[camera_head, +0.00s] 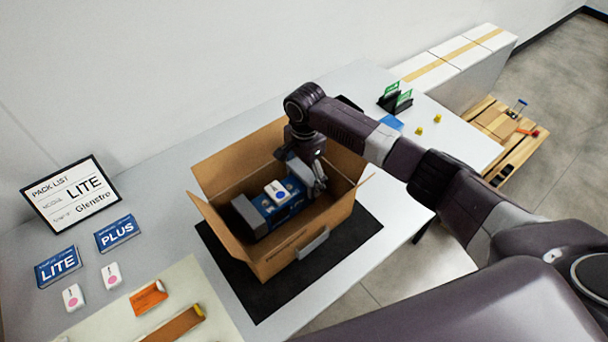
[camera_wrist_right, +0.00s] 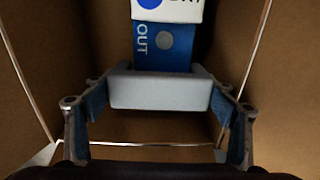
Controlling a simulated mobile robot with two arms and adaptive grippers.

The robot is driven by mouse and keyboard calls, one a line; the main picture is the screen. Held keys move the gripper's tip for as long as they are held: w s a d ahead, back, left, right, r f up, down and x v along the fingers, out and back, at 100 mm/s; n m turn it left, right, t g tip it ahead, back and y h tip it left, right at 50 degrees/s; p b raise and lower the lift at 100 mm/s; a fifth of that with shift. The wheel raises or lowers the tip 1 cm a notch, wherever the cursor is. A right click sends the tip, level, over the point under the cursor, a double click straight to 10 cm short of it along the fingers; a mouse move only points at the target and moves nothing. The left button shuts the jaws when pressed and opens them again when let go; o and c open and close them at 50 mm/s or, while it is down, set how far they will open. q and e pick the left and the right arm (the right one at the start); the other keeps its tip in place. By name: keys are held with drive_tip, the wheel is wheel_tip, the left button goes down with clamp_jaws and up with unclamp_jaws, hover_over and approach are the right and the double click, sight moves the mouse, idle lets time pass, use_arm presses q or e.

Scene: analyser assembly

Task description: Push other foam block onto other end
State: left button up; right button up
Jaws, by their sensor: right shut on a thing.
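A blue analyser (camera_head: 266,206) with a white label (camera_head: 277,192) on top lies inside the open cardboard box (camera_head: 287,262). One grey foam block (camera_head: 247,215) caps its left end. My right gripper (camera_head: 312,182) reaches down into the box at the analyser's right end. In the right wrist view, the fingers (camera_wrist_right: 160,120) are shut on the other grey foam block (camera_wrist_right: 160,92), one blue-padded finger on each side. This block sits against the analyser's blue "OUT" end (camera_wrist_right: 165,48); how far it is on, I cannot tell. My left gripper is not in view.
The box stands on a black mat (camera_head: 262,300), flaps spread. Left are a pack list sign (camera_head: 70,195), LITE (camera_head: 58,267) and PLUS (camera_head: 117,233) cards, white tags and an orange piece (camera_head: 148,297). A green-card holder (camera_head: 395,98) stands beyond my right arm.

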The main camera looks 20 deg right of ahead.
sight(303, 171)
drive_tip(key=shift+f, duration=0.65)
idle(0.4)
drive_tip(key=o, duration=1.1)
drive_tip(key=shift+w, duration=0.15)
drive_tip(key=shift+r, duration=0.1)
wheel_tip(303, 171, up, 5)
drive_tip(key=p, duration=0.5)
drive_tip(key=shift+p, duration=0.4)
drive_tip(key=shift+r+p, duration=0.7)
drive_tip(key=shift+r, duration=0.15)
drive_tip(key=shift+r, duration=0.1)
